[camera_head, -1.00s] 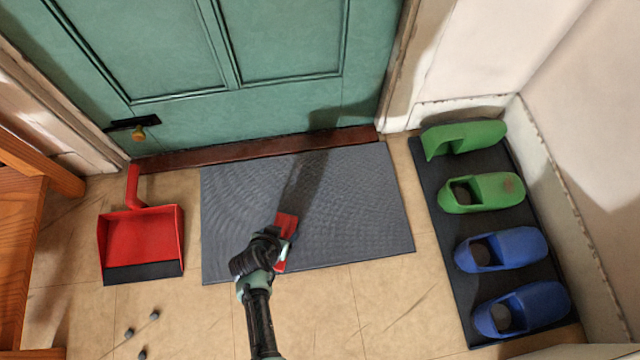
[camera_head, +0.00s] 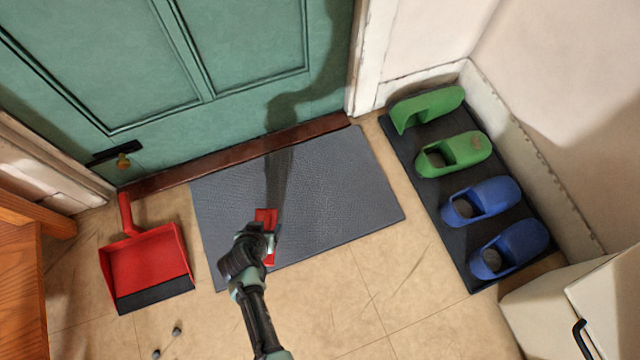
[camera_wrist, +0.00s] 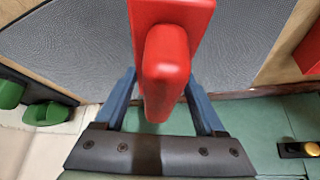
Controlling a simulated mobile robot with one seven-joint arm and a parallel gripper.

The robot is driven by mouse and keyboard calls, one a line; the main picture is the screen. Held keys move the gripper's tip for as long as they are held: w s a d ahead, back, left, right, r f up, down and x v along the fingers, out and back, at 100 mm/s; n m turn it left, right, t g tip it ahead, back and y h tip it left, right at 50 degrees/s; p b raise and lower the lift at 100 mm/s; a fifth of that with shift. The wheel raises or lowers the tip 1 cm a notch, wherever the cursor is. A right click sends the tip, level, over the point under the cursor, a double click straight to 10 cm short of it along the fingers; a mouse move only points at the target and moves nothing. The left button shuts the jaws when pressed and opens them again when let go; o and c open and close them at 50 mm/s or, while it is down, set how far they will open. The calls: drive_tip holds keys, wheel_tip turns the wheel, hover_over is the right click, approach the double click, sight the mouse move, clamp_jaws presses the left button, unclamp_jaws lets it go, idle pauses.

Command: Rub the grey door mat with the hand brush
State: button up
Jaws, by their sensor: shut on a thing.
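The grey door mat (camera_head: 330,180) lies flat on the floor in front of the green door. My gripper (camera_head: 262,240) is over the mat's front left part in the head view. It is shut on the red hand brush (camera_head: 266,215). In the wrist view the brush handle (camera_wrist: 166,75) stands between the two blue fingers of my gripper (camera_wrist: 165,100), with the mat (camera_wrist: 70,45) behind it. The brush's bristles are hidden, so I cannot tell whether they touch the mat.
A red dustpan (camera_head: 148,262) lies left of the mat. A dark tray (camera_head: 460,262) with green and blue slippers is at the right. A cream cabinet (camera_head: 550,305) stands at the lower right, wooden furniture (camera_head: 25,270) at the left. Small dark pebbles (camera_head: 177,331) lie on the floor.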

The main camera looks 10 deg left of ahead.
drive_tip(key=shift+r+p, duration=1.05)
drive_tip(key=shift+r, duration=0.45)
